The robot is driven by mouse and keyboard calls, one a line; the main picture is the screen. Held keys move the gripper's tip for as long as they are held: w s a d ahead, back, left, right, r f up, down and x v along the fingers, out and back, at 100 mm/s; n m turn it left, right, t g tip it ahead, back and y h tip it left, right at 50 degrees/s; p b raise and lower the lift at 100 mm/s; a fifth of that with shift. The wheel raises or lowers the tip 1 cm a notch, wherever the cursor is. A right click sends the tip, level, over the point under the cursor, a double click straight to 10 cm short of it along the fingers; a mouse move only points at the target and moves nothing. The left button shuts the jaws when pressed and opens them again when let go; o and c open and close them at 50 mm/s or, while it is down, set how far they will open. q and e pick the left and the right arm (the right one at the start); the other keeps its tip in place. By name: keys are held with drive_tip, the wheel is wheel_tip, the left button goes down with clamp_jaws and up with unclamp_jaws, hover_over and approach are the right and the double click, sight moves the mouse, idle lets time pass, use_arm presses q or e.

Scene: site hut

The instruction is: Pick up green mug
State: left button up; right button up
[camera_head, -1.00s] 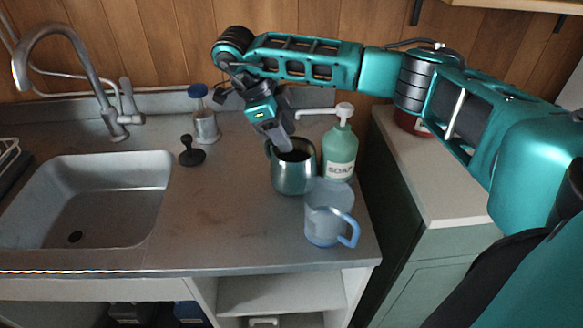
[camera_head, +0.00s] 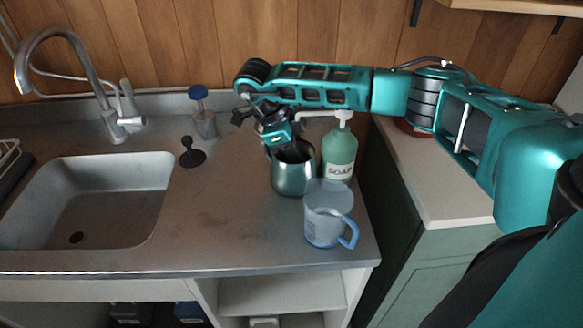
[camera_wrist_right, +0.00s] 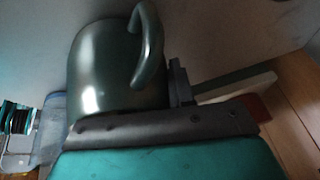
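The green mug (camera_head: 294,180) is a shiny dark-green metal mug, upright on the counter just left of the soap bottle. In the right wrist view the mug (camera_wrist_right: 112,75) is large and close, with its curved handle toward the top. My right gripper (camera_head: 280,146) reaches down from behind to the mug's rim at its back left. Its fingers overlap the rim, and the fingertips are mostly hidden, so I cannot tell whether they are closed on the mug wall. My left gripper is not in view.
A clear jug with a blue handle (camera_head: 327,222) stands in front of the mug. A green soap bottle (camera_head: 340,150) is close on its right. A blue-capped bottle (camera_head: 204,122), a black stopper (camera_head: 191,155) and the sink (camera_head: 95,205) are left. Counter between sink and mug is clear.

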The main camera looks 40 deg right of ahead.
clamp_jaws()
idle(0.3)
